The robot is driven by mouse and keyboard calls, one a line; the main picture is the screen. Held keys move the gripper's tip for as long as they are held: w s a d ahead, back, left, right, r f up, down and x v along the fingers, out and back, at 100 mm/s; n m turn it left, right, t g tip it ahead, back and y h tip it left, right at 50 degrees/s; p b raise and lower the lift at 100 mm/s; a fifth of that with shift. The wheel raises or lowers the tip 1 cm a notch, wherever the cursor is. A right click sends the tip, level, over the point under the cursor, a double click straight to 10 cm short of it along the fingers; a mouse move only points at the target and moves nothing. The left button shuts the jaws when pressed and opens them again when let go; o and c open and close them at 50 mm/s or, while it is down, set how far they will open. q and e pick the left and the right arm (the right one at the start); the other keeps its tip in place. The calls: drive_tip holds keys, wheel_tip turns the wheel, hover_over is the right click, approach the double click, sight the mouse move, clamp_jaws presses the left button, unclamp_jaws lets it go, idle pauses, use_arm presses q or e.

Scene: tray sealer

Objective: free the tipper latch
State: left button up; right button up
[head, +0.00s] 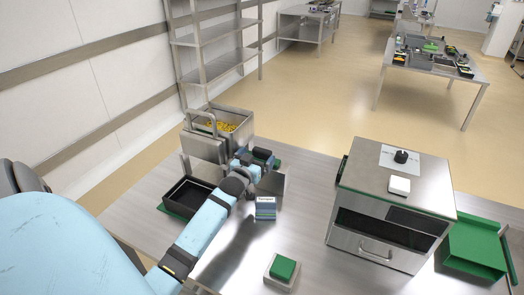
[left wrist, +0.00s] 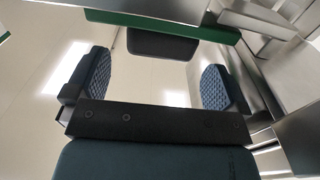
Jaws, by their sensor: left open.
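The tipper (head: 205,147) is a steel bin holding yellow pieces, on a steel stand at the back left of the table. My left gripper (head: 257,160) is at the tipper's right side, and its arm covers part of it. In the left wrist view its two blue-padded fingers (left wrist: 156,82) are spread wide. A dark block (left wrist: 163,43), possibly the latch handle, shows ahead of the gap between them, beside a green bar (left wrist: 170,23). I see no finger closed on it. I cannot make out the latch clearly in the head view.
A black tray (head: 187,196) on a green mat is left of my forearm. A blue-and-white box (head: 265,208) stands right of the arm, with a green-topped block (head: 282,270) nearer. The steel sealer (head: 395,205) and a green tray (head: 474,246) are at right.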

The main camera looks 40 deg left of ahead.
sight(261, 153)
use_arm(q)
drive_tip(key=shift+x, duration=2.15)
drive_tip(key=shift+c, duration=0.5)
drive_tip(key=c, duration=1.2)
drive_tip(key=d, duration=0.2)
drive_tip(key=w+d, duration=0.1)
drive_tip(key=d, duration=0.1)
drive_tip(key=shift+w+d+p, duration=0.1)
drive_tip(key=shift+w+p, duration=0.05)
drive_tip(key=shift+p, duration=0.15)
drive_tip(key=shift+f, duration=0.1)
drive_tip(key=o, duration=1.3)
drive_tip(key=shift+d, duration=0.1)
